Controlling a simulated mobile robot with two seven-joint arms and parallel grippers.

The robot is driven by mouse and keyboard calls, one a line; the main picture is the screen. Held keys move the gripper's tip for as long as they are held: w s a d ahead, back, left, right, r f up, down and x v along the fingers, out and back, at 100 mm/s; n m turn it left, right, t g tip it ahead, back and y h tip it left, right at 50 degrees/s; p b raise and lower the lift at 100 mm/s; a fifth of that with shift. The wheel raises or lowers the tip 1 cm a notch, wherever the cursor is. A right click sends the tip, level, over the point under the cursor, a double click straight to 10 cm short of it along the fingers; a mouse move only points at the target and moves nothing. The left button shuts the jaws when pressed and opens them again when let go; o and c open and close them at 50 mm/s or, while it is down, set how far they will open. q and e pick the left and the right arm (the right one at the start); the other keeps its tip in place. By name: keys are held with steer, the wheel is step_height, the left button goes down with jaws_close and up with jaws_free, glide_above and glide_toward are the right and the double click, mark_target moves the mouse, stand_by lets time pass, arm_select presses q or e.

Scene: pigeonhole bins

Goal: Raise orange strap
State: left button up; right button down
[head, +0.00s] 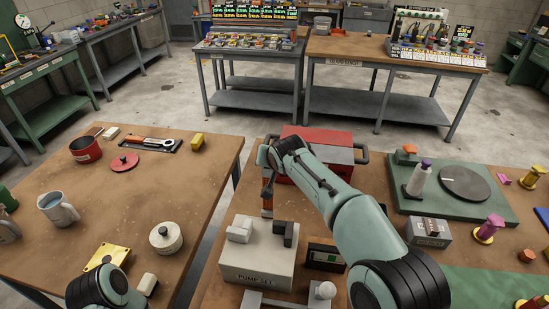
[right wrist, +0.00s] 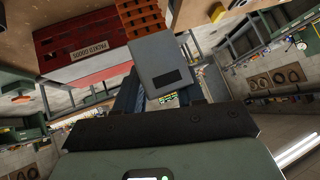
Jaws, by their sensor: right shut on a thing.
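A narrow orange strap (head: 267,191) shows just below the end of my right arm, left of the red case (head: 316,134). My right gripper (head: 267,176) is shut on it; the arm hides most of the grip. In the right wrist view a grey block (right wrist: 160,60) with a dark patch fills the space before my right gripper (right wrist: 160,88) and hides what lies between its fingers.
A grey box (head: 257,266) with blocks on top stands in front of the strap. A green board (head: 405,200) with a white bottle and a dark disc lies to the right. A gap separates this table from the left table (head: 120,205), which holds a pot, a mug and tools.

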arm_select(q)
steer(key=shift+s+f, duration=0.1)
arm_select(e)
steer(key=shift+s+d+f, duration=0.1)
steer(key=shift+s+f, duration=0.1)
steer(key=shift+f, duration=0.8)
steer(key=c, duration=0.8)
jaws_free()
steer(key=shift+g, duration=0.3)
arm_select(q)
steer(key=shift+d, duration=0.1)
arm_select(e)
steer(key=shift+w, duration=0.1)
steer(key=shift+r, duration=0.15)
steer(key=shift+s+r, duration=0.25)
arm_select(q)
steer(key=shift+s+f+b, duration=1.2)
steer(key=shift+s+f, duration=0.15)
steer(key=shift+f, duration=0.25)
arm_select(e)
steer(key=shift+v, duration=6.4)
